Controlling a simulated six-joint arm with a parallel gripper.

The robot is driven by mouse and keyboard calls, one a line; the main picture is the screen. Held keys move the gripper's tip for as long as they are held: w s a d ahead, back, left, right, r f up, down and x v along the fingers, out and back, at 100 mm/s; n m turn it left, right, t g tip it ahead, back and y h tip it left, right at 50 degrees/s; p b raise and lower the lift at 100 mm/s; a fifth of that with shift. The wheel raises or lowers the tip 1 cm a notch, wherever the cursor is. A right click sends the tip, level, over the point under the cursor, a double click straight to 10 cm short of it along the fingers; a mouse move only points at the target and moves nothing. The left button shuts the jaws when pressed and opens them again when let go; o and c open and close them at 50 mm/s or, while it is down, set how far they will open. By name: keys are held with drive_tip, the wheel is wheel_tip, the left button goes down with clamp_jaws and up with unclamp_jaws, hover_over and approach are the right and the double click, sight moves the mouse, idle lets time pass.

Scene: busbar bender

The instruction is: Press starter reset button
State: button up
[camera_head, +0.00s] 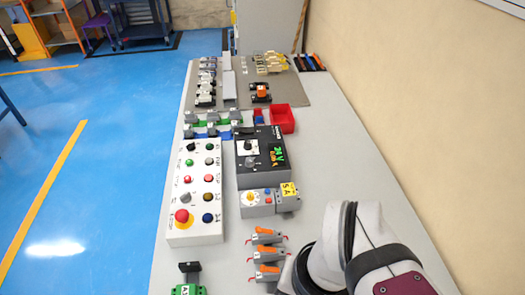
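A small grey device (256,210), which looks like the starter, sits on the bench in front of the black power supply. It has a round yellow-orange dial (250,197) on its left part. A small blue spot, possibly a button, shows right of the dial, but is too small to tell for sure. A yellow label (289,189) marked like "5A" is on the grey block at its right. My arm is at the lower right, right of and nearer than the device. My gripper is not in view.
A white button box (196,233) with several coloured buttons and a red emergency stop (183,217) stands left. The black power supply (262,150) is behind the device. Orange-levered connectors (267,254) lie in front. A red bin (282,119) stands farther back. Bench right of the device is clear.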

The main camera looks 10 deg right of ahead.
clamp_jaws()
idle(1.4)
